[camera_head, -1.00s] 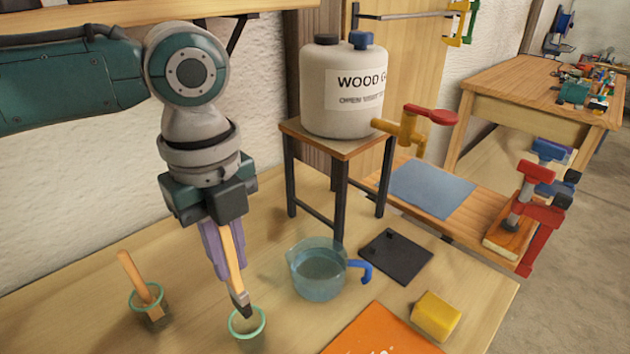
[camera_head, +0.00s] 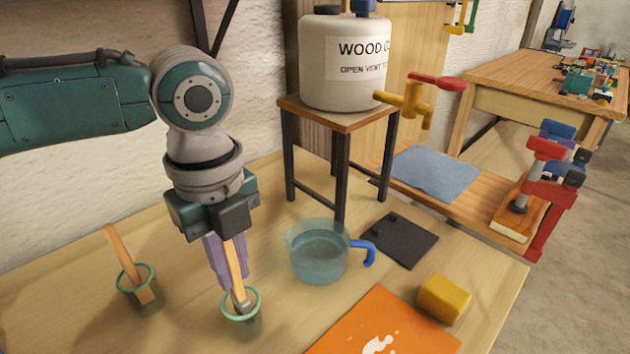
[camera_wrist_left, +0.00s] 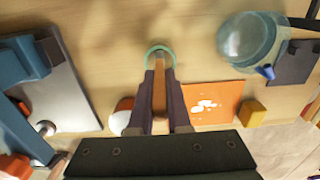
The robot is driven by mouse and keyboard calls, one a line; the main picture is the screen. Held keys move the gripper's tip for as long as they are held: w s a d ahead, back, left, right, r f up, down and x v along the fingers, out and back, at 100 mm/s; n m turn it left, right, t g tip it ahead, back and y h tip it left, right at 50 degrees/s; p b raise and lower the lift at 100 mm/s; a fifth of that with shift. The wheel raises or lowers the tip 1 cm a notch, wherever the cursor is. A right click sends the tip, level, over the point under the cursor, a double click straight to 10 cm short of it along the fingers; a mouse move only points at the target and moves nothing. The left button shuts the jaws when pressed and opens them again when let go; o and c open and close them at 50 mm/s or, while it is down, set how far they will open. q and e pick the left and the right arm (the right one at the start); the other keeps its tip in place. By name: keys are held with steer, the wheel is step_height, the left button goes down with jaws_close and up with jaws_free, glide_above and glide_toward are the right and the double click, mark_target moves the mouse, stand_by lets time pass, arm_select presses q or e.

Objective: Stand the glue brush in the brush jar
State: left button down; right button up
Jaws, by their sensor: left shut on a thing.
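My left gripper (camera_head: 229,262), with purple fingers, is shut on the wooden handle of the glue brush (camera_head: 236,268). The brush points down, slightly tilted, with its metal ferrule at the mouth of a small green-rimmed glass jar (camera_head: 256,322). Its lower end appears inside the rim; the bristles are hard to make out. In the left wrist view the brush (camera_wrist_left: 159,97) lies between the fingers (camera_wrist_left: 160,88), and its far end overlaps the jar (camera_wrist_left: 149,50). Whether it touches the jar's bottom is hidden. My right gripper is not in view.
A second green-rimmed jar (camera_head: 127,284) with a leaning wooden stick (camera_head: 121,250) stands to the left. A clear jug (camera_head: 318,262) with a blue handle is close on the right. An orange sheet (camera_head: 350,332), yellow block (camera_head: 444,299) and dark plate (camera_head: 400,240) lie further right.

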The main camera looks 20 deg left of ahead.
arm_select(q)
steer(key=c, duration=0.8)
jaws_free()
step_height(320, 180, up, 10)
stand_by(0.6)
